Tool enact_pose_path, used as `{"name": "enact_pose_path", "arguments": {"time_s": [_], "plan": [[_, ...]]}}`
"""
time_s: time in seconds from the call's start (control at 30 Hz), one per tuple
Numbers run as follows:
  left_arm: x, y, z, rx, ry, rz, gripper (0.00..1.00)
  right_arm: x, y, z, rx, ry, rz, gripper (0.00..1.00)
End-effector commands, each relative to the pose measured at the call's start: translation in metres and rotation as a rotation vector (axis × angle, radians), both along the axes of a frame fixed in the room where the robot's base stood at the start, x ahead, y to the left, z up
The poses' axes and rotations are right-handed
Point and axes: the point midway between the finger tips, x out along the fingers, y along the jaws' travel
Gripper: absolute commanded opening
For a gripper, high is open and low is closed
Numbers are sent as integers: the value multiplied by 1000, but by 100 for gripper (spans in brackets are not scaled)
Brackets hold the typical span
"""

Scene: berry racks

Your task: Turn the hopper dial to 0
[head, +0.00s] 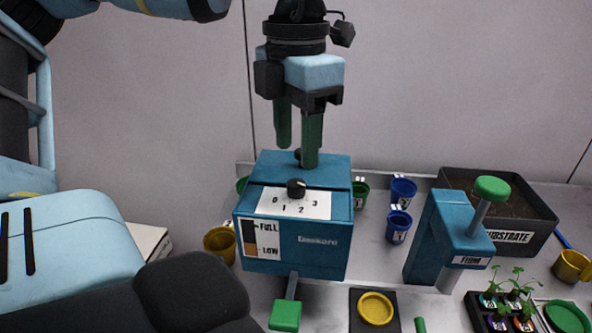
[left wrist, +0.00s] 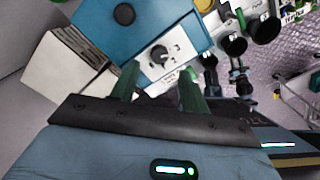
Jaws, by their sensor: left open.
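The hopper is a blue box (head: 330,235) with a FULL/LOW gauge on its front. Its dial (head: 296,187) is a dark knob on a white plate (head: 265,207) marked 0, 1, 2, 3. A pale mark on the knob appears to point right, toward the 3. My left gripper (head: 297,155) points down over the back of the hopper's top, its green fingers apart and empty. In the left wrist view the dial (left wrist: 160,55) appears just beyond and between the fingertips (left wrist: 160,72), apart from them. My right gripper is not in view.
A green-ended lever (head: 285,314) hangs below the hopper. A blue press marked FIRM (head: 430,240) and a SUBSTRATE bin (head: 505,237) stand to the right. Blue cups (head: 398,227), a yellow cup (head: 219,246) and a seedling tray (head: 500,318) are nearby. The wall is behind.

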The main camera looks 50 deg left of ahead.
Motion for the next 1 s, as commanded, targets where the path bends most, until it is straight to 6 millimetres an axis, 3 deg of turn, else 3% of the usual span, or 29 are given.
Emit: {"name": "enact_pose_path", "arguments": {"time_s": [0.33, 0.73, 1.0], "plan": [[0, 0, -48, -1, 2, -1, 46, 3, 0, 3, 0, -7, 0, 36], [0, 0, -57, -1, -1, 0, 46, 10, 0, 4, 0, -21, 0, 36], [0, 0, -56, -1, -1, 0, 13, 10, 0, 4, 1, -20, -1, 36]]}}
